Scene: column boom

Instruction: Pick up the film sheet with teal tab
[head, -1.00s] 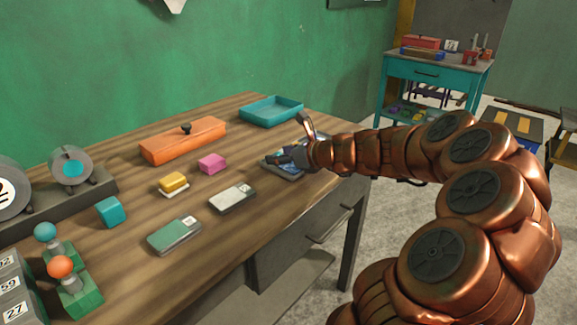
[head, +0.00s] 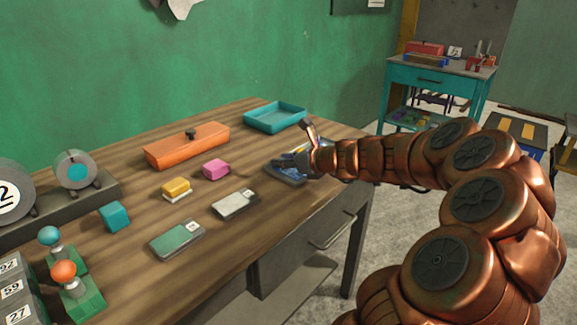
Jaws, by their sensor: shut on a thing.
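My gripper (head: 305,155) is at the right end of the wooden workbench, low over a flat dark-blue piece (head: 286,174) with a lighter bluish surface. The gripper looks shut on a thin edge there, which appears to be the film sheet. My fingers and wrist hide most of it, and I cannot make out a teal tab. The sheet looks at or just above the bench top; I cannot tell whether it is touching.
On the workbench (head: 150,215) are a teal tray (head: 276,117), an orange lidded box (head: 187,146), pink (head: 216,169), yellow (head: 176,187) and teal (head: 114,216) blocks, and two flat cases, grey (head: 236,205) and green (head: 177,240). Joystick-like knobs stand at left.

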